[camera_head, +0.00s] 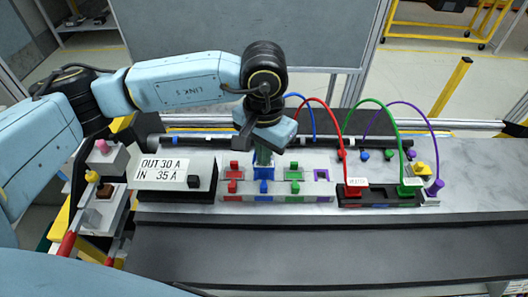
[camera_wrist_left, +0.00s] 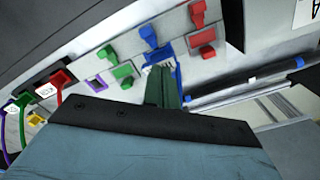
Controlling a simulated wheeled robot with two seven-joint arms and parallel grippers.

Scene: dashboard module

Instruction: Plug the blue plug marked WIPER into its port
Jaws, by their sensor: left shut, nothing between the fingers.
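A blue part with a white label (camera_wrist_left: 158,67), apparently the plug, shows at my left fingertips in the left wrist view; its lettering is too small to read. In the head view the blue part (camera_head: 263,172) stands in the blue column of the port block (camera_head: 280,198), between red and green parts. My left gripper (camera_head: 263,157) points down right above it, shut with nothing held; its green fingers (camera_wrist_left: 164,88) also show in the wrist view. The fingers partly hide the blue part, so I cannot tell whether it is fully seated. My right gripper is out of view.
Red (camera_head: 328,115), green (camera_head: 379,112) and purple (camera_head: 419,114) cables arch right of the gripper. A blue cable (camera_head: 308,111) runs behind it. A purple frame (camera_head: 322,174) ends the port block. A sign (camera_head: 160,171) stands left. The dark front strip (camera_head: 300,245) is clear.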

